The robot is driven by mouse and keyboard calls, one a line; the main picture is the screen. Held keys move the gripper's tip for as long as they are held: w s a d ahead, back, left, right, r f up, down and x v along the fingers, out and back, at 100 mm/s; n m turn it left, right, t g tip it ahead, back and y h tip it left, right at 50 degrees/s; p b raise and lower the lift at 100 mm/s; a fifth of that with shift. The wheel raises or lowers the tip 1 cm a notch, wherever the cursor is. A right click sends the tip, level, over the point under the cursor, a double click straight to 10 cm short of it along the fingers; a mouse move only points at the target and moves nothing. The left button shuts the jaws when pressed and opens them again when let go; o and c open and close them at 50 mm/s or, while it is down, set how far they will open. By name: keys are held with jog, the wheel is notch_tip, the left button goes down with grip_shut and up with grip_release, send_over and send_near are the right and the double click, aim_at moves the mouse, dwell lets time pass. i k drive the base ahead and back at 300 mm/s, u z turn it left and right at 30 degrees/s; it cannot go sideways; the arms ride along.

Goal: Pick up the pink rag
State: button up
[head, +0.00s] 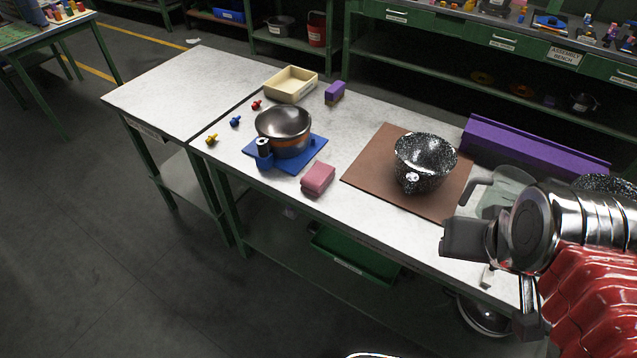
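The pink rag (318,178) is a small folded block near the front edge of the white-topped workbench (290,217), in the middle of the head view. It lies just right of the blue plate (315,146) and left of the brown mat (365,172). Nothing covers it. My gripper (461,214) is at the right, over the bench and well to the right of the rag. Its two grey fingers look spread apart, with nothing seen between them.
A steel pot (283,128) stands on the blue plate. A speckled dark pot (425,160) stands on the mat, between rag and gripper. A cream tray (291,86), purple block (334,93) and long purple channel (535,150) lie farther back. Small coloured pegs (235,121) lie left.

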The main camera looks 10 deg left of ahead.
aim_at(320, 177)
jog(key=k, duration=1.25)
jog(key=u, duration=0.5)
jog(key=i, duration=0.95)
jog(key=u, duration=1)
jog(key=i, duration=1.2)
jog(key=u, duration=0.05)
